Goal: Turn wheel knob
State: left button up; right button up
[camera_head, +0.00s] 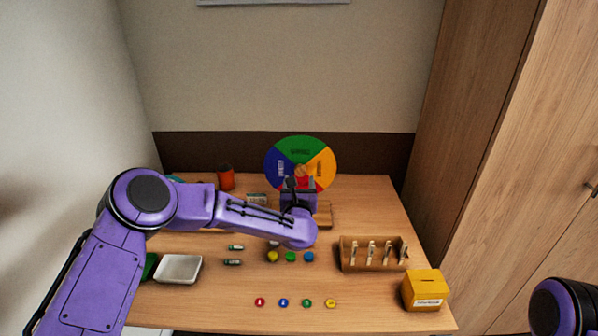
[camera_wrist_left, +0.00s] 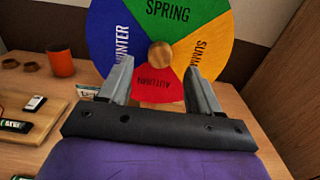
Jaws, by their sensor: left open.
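The season wheel (camera_head: 299,150) stands upright at the back of the table, with green SPRING on top, blue WINTER left, yellow SUMMER right and red AUTUMN below. In the left wrist view the wheel (camera_wrist_left: 165,14) fills the upper middle. Its round wooden knob (camera_wrist_left: 160,54) is at the centre, and it shows in the head view (camera_head: 300,170). My left gripper (camera_wrist_left: 158,72) is open in front of the wheel, its fingers apart on either side of the red sector, with the knob between and beyond the tips. Contact cannot be told. My right gripper is out of view.
A wooden rack (camera_head: 372,262) with several clips and a yellow box (camera_head: 425,288) stand at the right. A white tray (camera_head: 179,268) is at the left and an orange cup (camera_head: 226,178) at the back left. Coloured pieces, numbered discs and batteries lie mid-table. A tall cabinet stands right.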

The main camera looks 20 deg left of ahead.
aim_at(300, 172)
pick_arm(q)
jog(key=x, duration=0.5)
jog(key=shift+d+f+p, duration=0.2)
jog(key=shift+p, duration=0.15)
jog(key=shift+w+a, duration=0.15)
jog(key=shift+w, duration=0.1)
jog(key=shift+r, duration=0.1)
jog(key=c, duration=1)
